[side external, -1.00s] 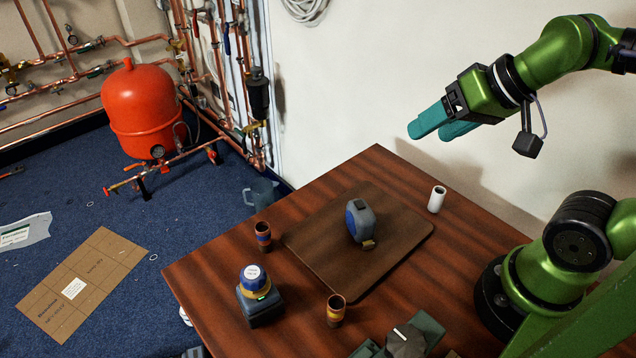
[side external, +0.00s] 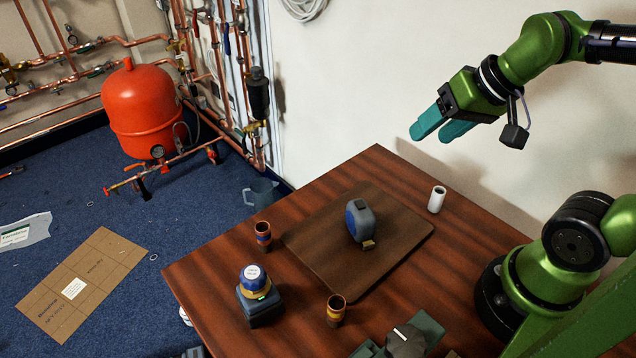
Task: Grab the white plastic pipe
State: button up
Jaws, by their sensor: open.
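The white plastic pipe (side external: 437,199) is a short white tube standing upright on the wooden table, to the right of the cutting board near the table's back right edge. My gripper (side external: 434,131) has two teal fingers and is above the table, higher in the picture than the pipe and apart from it. The fingers point to the left and a little down. A narrow gap shows between them, and nothing is between them.
A blue-grey tape measure (side external: 361,221) stands on the brown board (side external: 400,243). Two copper-coloured cylinders (side external: 263,235) (side external: 336,308) and a blue-topped device (side external: 259,298) are on the table (side external: 215,270). A dark green tool lies at the front (side external: 408,338). The wall is behind the table.

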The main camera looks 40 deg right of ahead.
jog(key=d+f+g+h, duration=0.1)
jog(key=d+f+g, duration=0.5)
jog(key=d, duration=0.3)
send_near(439, 193)
jog(key=shift+n, duration=0.3)
notch_tip(439, 193, down, 6)
jog(key=shift+s+r, duration=0.1)
jog(key=shift+s, duration=0.05)
jog(key=shift+w+a+f, duration=0.1)
jog(key=shift+f, duration=1.4)
jog(key=shift+w+f, duration=0.1)
jog(key=shift+f, duration=1.4)
